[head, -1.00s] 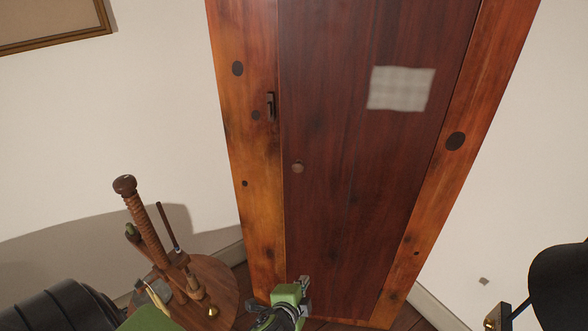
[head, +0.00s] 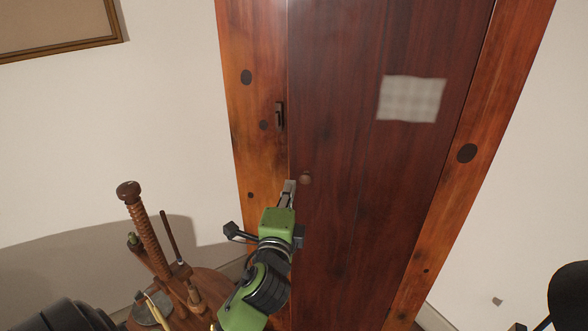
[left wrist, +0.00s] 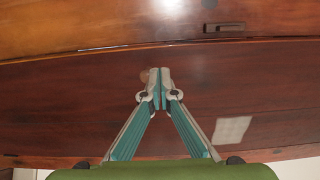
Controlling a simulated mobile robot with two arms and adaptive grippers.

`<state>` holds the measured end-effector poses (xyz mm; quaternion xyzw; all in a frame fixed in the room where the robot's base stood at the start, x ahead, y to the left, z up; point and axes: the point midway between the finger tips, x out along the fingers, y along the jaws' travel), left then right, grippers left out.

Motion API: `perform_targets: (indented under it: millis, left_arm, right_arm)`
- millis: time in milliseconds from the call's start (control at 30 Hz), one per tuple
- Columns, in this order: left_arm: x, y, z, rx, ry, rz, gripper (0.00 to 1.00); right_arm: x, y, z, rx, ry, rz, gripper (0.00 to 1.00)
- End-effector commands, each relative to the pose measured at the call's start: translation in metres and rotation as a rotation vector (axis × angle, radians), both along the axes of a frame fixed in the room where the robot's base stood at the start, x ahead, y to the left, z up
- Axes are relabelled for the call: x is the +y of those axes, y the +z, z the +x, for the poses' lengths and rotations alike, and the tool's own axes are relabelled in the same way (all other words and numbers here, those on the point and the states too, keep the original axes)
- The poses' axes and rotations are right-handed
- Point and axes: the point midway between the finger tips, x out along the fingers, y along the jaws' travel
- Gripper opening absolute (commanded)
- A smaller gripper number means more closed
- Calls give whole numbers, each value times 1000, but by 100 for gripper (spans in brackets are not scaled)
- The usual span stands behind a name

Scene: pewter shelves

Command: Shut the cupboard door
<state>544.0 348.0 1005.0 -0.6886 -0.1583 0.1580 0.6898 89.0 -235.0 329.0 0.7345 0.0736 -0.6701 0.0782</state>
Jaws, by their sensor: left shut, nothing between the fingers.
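The cupboard's dark red-brown door (head: 350,200) sits in a lighter orange wood frame (head: 250,150) and looks about flush with it; a small gap is hard to judge. Contact cannot be told. My right gripper is not in view.
A round wooden side table (head: 190,312) with a turned wooden screw stand (head: 146,225) is at lower left, close to my left arm. A black rounded object (head: 570,290) is at lower right. A pale paper (head: 411,98) is on the door.

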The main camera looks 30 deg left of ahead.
Motion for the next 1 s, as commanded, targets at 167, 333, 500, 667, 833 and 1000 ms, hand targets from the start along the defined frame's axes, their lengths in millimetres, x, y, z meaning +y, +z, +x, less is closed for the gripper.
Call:
perform_targets:
  millis: [167,333,500,667,833,1000]
  left_arm:
    - [17,3,35,-1,1,0,0]
    - [27,1,57,0,0,0,0]
    - [32,0,67,0,-1,-1,0]
    - [33,-1,68,1,-1,-2,0]
    - [33,-1,68,1,-1,-2,0]
    - [39,2,79,2,-30,5,0]
  right_arm:
    - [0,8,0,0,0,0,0]
    - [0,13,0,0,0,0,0]
    - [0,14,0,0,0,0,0]
    - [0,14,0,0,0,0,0]
    - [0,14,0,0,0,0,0]
    - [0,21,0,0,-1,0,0]
